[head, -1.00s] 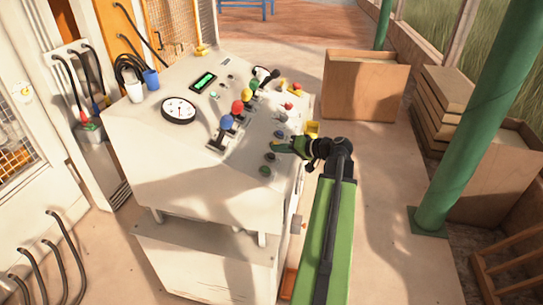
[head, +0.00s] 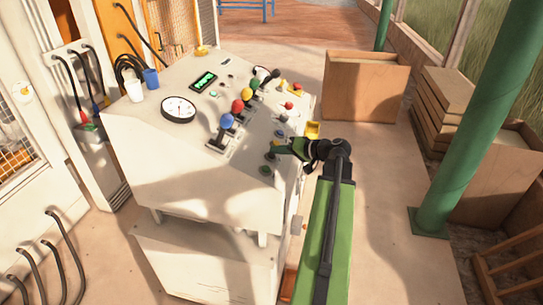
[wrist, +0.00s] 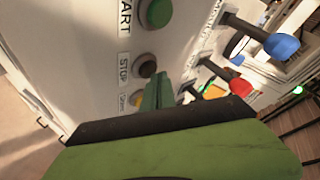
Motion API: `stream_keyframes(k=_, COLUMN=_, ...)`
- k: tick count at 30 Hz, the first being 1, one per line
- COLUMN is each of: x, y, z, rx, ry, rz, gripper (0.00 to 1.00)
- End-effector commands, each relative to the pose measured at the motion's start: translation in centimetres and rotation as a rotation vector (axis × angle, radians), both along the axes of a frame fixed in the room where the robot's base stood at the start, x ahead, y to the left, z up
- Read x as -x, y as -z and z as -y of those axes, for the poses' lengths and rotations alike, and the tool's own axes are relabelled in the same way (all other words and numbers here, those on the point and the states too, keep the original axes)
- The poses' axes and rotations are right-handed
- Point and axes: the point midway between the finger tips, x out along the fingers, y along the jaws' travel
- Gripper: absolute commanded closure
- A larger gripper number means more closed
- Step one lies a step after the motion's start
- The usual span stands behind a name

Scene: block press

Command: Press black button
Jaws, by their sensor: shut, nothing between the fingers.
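The black button (wrist: 148,68) is a dark round button beside the STOP label on the white panel. In the head view it is a small dark spot (head: 270,156) near the console's right edge. My gripper (head: 276,148) is shut and empty, its green tip close to the button. In the wrist view the shut fingers (wrist: 158,92) point at the panel just below and right of the button. I cannot tell whether they touch it. A green button (wrist: 157,12) by the START label sits above it. A yellow button (wrist: 136,98) sits below, partly hidden.
The white console (head: 150,185) also bears levers with blue (head: 226,121), red and yellow knobs, plus a round gauge (head: 179,109). A small yellow box (head: 312,130) is at its right edge. A green post (head: 460,140) and wooden crates (head: 365,88) stand to the right.

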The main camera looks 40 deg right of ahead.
Motion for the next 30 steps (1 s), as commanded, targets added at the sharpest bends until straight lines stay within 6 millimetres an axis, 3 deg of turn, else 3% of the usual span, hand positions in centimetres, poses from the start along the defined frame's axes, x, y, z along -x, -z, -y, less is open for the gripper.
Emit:
stream_keyframes(k=20, x=-0.2, y=0.6, z=-0.1, rx=0.0, ry=0.0, rz=0.0, gripper=1.0)
stream_keyframes(k=30, x=0.3, y=-1.2, z=0.2, rx=0.0, ry=0.0, rz=0.0, gripper=1.0)
